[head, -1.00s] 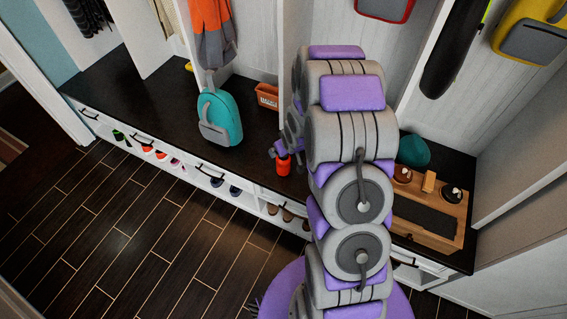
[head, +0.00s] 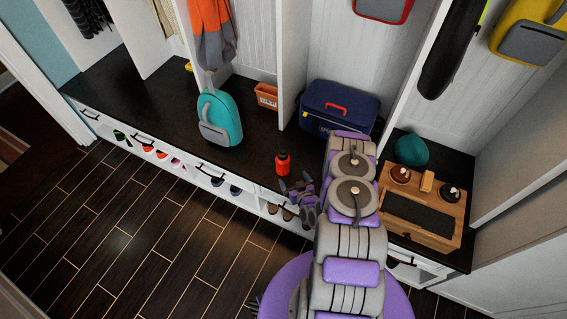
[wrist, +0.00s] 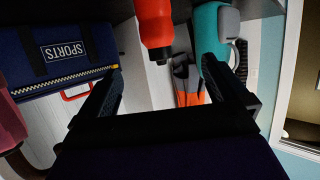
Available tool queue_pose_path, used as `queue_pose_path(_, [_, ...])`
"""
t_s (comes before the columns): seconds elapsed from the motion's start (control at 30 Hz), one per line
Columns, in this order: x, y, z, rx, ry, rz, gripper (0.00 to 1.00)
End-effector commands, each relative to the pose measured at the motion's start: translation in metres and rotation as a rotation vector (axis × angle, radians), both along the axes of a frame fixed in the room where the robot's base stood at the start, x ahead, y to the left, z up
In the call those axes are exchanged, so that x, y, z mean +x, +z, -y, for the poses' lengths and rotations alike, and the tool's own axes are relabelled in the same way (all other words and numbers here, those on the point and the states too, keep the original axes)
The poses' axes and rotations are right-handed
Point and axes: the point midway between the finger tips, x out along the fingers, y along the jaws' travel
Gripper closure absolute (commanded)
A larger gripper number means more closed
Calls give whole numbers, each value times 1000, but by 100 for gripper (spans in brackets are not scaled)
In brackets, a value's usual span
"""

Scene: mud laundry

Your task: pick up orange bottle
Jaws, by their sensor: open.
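The orange bottle (head: 282,163) stands upright on the dark bench top, with a dark cap, right of the teal backpack. My gripper (head: 297,187) is just in front of it, near the bench's front edge, apart from the bottle. In the wrist view the bottle (wrist: 154,25) shows upside down at the top, beyond and between the two open fingers of my gripper (wrist: 170,80). Nothing is between the fingers. The bottle's base is cut off by the wrist frame's edge.
A teal backpack (head: 219,118) and an orange bin (head: 267,95) are left of the bottle. A navy sports bag (head: 339,108) stands behind on the right. A wooden tray (head: 440,228) with jars is farther right. White dividers split the bench; dark floor lies in front.

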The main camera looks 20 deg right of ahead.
Motion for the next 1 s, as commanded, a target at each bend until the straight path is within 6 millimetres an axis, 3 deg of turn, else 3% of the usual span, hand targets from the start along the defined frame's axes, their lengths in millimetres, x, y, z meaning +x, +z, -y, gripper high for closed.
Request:
queue_pose_path(0.13, [-12, -6, -2, 6, -25, 40, 0])
queue_pose_path(0.27, [-8, -11, -2, 9, -30, 51, 0])
queue_pose_path(0.73, [76, -36, 10, 7, -28, 57, 0])
queue_pose_path(1.0, [101, -44, 14, 10, -32, 53, 0])
